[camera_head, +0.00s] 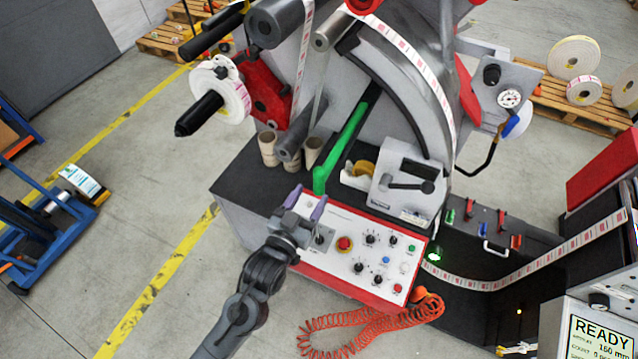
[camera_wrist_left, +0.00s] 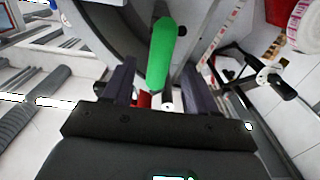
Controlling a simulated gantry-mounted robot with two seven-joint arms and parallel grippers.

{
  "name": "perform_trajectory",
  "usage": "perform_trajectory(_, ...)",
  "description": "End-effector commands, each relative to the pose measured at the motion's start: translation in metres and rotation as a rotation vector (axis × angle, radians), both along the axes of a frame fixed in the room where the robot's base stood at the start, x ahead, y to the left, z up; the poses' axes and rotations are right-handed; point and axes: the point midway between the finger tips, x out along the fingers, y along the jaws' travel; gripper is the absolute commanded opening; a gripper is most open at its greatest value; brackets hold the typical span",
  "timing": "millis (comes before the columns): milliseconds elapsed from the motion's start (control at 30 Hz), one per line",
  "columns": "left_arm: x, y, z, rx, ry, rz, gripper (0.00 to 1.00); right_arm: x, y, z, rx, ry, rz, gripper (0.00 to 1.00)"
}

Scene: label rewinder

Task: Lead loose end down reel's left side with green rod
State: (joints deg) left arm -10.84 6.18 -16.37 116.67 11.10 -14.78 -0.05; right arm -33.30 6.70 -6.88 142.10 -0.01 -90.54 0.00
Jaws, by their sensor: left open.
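The green rod (camera_head: 345,138) slants from beside the grey machine plate down to a rounded end near the control panel. My left gripper (camera_head: 308,201) is open, its two purple fingers just below that end. In the left wrist view the green rod (camera_wrist_left: 161,48) lies between and beyond the open fingers; I cannot tell whether they touch it. A white label reel (camera_head: 222,92) sits on a black spindle at the upper left. A red-and-white label strip (camera_head: 304,55) runs down near the grey rollers; I cannot make out its loose end. My right gripper is not in view.
The control panel (camera_head: 338,236) with knobs and buttons lies under my left gripper. Cardboard cores (camera_head: 268,148) stand on the dark bench, and a grey lever block (camera_head: 405,187) is to the right. A coiled orange hose (camera_head: 365,325) hangs in front.

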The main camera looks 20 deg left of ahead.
Motion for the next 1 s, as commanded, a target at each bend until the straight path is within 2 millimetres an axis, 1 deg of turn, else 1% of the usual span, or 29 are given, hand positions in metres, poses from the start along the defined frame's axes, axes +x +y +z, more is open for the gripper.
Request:
perform_trajectory(67, 0.009, -0.001, -0.001, 0.0, -0.003, 0.0, 0.57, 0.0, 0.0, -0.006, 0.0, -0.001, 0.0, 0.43)
perform_trajectory(300, 0.031, -0.003, 0.001, -0.001, -0.001, 0.001, 0.57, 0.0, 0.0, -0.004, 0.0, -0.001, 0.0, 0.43)
perform_trajectory(500, 0.046, -0.005, 0.0, 0.0, 0.0, 0.001, 0.57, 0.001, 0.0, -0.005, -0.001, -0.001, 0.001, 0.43)
perform_trajectory(700, 0.054, -0.006, 0.0, 0.0, 0.0, 0.001, 0.57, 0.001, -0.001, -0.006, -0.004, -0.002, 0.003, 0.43)
perform_trajectory(1000, 0.058, -0.007, 0.0, 0.0, 0.0, 0.0, 0.57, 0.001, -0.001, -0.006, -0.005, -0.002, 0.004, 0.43)
